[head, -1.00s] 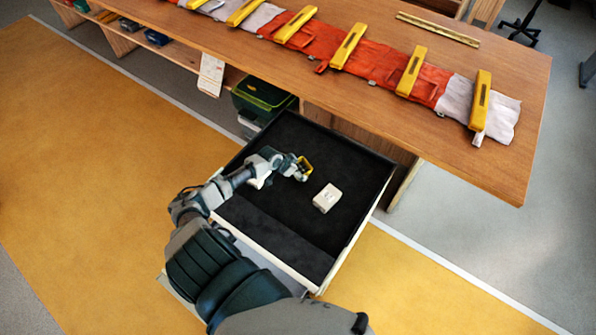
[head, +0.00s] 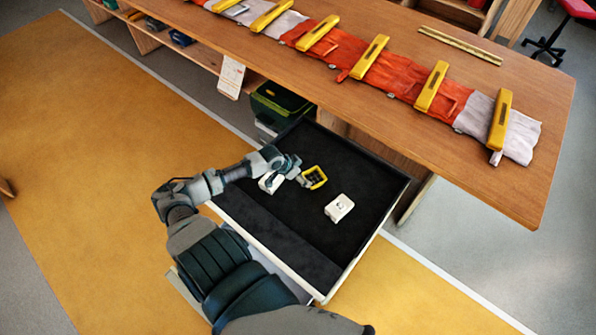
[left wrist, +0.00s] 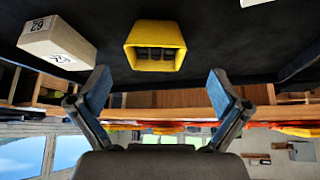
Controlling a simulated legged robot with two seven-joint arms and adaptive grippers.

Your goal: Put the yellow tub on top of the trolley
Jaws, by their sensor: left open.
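The yellow tub (head: 315,177) is small and open, with dark contents, and sits in the black-lined open drawer. It also shows in the left wrist view (left wrist: 157,32), upper middle, its opening facing the camera. My left gripper (head: 301,181) is just left of the tub in the head view. In the left wrist view the gripper (left wrist: 158,92) is open, its two blue-padded fingers wide apart. The tub lies beyond the fingertips, and nothing is held. I cannot make out a trolley in these frames. My right gripper is not in view.
White boxes (head: 339,208) (head: 270,183) lie in the drawer (head: 365,250), on either side of the tub. The wooden bench (head: 400,125) above holds an orange-and-white cloth roll with yellow bars. A green-lidded bin (head: 280,103) stands behind the drawer. The yellow floor (head: 100,160) at left is mostly clear.

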